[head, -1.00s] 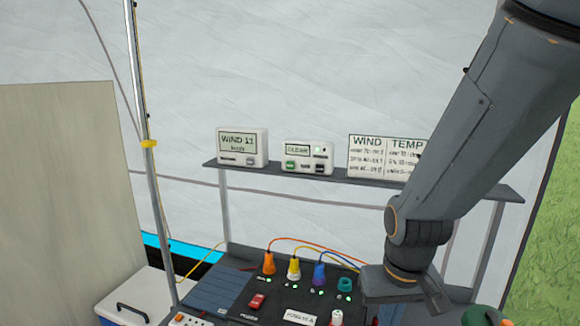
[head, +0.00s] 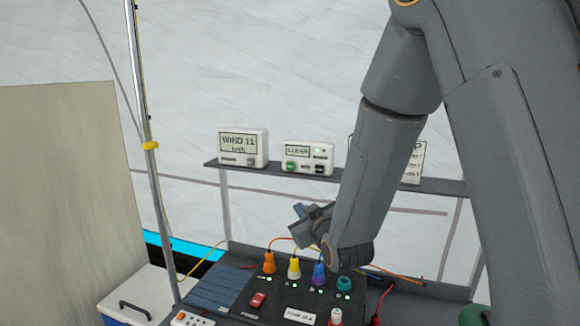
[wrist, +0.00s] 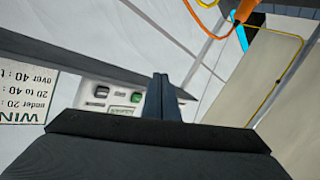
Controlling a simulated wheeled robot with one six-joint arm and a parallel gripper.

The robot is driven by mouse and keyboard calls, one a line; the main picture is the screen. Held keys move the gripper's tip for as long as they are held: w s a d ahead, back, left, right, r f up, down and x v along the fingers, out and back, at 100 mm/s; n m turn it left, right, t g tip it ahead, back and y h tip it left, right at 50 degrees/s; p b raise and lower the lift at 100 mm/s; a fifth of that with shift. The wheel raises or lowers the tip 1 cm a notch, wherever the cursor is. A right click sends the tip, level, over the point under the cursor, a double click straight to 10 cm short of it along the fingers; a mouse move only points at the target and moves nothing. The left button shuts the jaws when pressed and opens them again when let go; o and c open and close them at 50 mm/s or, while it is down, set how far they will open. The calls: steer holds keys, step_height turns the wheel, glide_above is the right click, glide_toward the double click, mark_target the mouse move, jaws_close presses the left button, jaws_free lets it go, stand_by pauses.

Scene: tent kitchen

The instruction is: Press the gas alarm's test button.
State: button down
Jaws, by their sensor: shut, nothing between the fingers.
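A small white box with a screen reading CLEAR, apparently the gas alarm (head: 307,151), stands on the narrow shelf in the head view. It has a green button (head: 291,166) at its lower left and a dark button (head: 319,169) at its lower right; the small labels are unreadable. In the wrist view the box looks upside down, with the green button (wrist: 136,97) just left of my fingers and the dark button (wrist: 101,91) farther left. My gripper (head: 301,211) is shut and empty, below the shelf and in front of the box. Its fingertips (wrist: 160,77) appear apart from the box.
A wind meter (head: 243,147) reading WIND 11 stands left of the alarm. Below is a black panel (head: 255,315) with coloured plugs and cables. A thin pole (head: 149,190) rises at left.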

steer(key=a+r+n+t+y, duration=0.3)
steer(key=a+r+t+y, duration=0.1)
steer(key=a+r, duration=0.2)
steer(key=shift+s+a+r, duration=0.15)
steer(key=shift+s+r, duration=0.15)
steer(key=shift+r, duration=0.45)
steer(key=shift+w, duration=0.1)
glide_toward(291, 166)
steer(key=w+a+r, duration=0.1)
steer(key=w+a, duration=0.3)
steer(key=shift+a+r+b, duration=0.35)
steer(key=shift+r, duration=0.05)
steer(key=shift+w, duration=0.2)
stand_by(1.1)
steer(key=shift+w+d+b, duration=0.15)
steer(key=shift+w+b, duration=0.15)
steer(key=shift+b, duration=0.05)
